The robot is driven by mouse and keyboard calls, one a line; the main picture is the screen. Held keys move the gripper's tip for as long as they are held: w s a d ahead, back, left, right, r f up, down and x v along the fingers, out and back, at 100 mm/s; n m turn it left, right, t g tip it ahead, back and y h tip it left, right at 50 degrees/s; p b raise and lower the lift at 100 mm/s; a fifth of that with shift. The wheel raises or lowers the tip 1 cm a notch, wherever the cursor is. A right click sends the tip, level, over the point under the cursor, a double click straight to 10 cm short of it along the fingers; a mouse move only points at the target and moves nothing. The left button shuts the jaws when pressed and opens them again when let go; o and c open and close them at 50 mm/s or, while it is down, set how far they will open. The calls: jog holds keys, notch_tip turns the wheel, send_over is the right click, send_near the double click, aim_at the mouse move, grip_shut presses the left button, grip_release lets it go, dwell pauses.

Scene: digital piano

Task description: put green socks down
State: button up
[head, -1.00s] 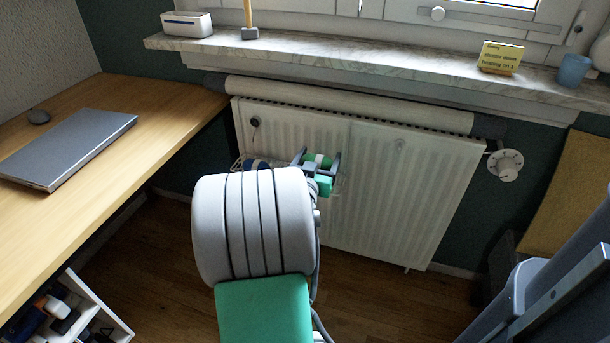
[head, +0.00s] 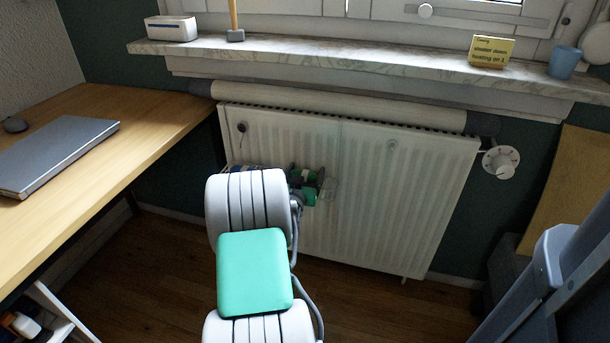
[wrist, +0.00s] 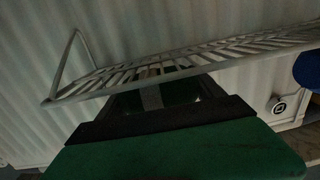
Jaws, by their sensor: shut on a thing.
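My gripper (head: 306,178) is in front of the white radiator, partly hidden behind my own arm. Its dark fingers are shut on the green socks (head: 308,174), a small green roll with a pale band. In the wrist view, the green socks (wrist: 180,92) show dimly beyond a dark bar of my gripper, with the pale band near the middle. A white wire rack (wrist: 190,62) lies just beyond them against the radiator. I cannot tell whether the socks touch the rack.
The radiator (head: 400,190) hangs under a marble sill (head: 350,58). A blue thing (wrist: 308,68) shows at the right in the wrist view. A wooden desk (head: 130,130) with a laptop (head: 60,155) stands left. A grey-blue frame (head: 550,270) stands at the right.

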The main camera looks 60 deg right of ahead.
jog(key=o, duration=1.3)
jog(key=shift+f, duration=0.15)
jog(key=shift+o, duration=0.2)
